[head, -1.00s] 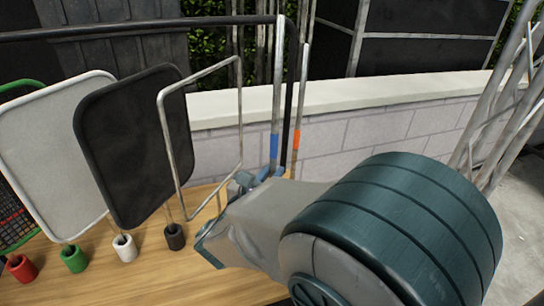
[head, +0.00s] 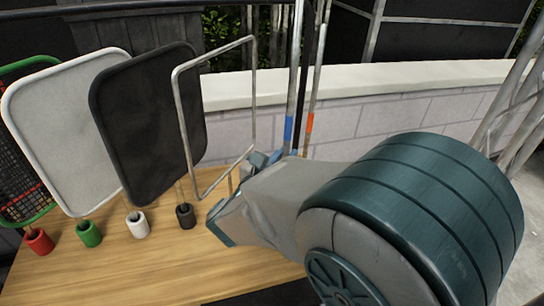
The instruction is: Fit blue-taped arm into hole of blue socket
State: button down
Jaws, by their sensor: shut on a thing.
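The blue-taped arm is a thin metal rod with a blue tape band (head: 289,128), standing near upright at the centre of the head view. Its lower end runs down behind my gripper and arm. My gripper (head: 262,160) is small in the view and partly covered by my own wrist link. It is shut at the foot of the blue-taped arm, though the exact contact is hidden. The blue socket cannot be made out clearly; the spot below the tape is hidden by my arm.
An orange-taped rod (head: 310,123) stands just right. An empty wire frame (head: 178,110), a black flag (head: 148,125) and a white flag (head: 65,135) stand left. Red (head: 39,242), green (head: 89,234), white (head: 137,225) and black (head: 185,216) sockets line the wooden table (head: 150,275). A pale wall runs behind.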

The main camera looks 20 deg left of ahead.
jog(key=shift+s+f+m+h+b, duration=0.15)
jog(key=shift+f+m+h+b, duration=0.3)
jog(key=shift+f+b, duration=1.3)
jog(key=shift+r+b, duration=0.15)
jog(key=shift+b, duration=0.35)
jog(key=shift+f+b, duration=0.85)
jog(key=shift+f, duration=1.3)
jog(key=c, duration=1.3)
grip_release()
jog(key=shift+c, duration=0.2)
jog(key=s+a+p, duration=0.2)
jog(key=s+p, duration=0.1)
jog(key=s, duration=1)
jog(key=shift+s+a, duration=0.2)
jog(key=shift+s, duration=0.15)
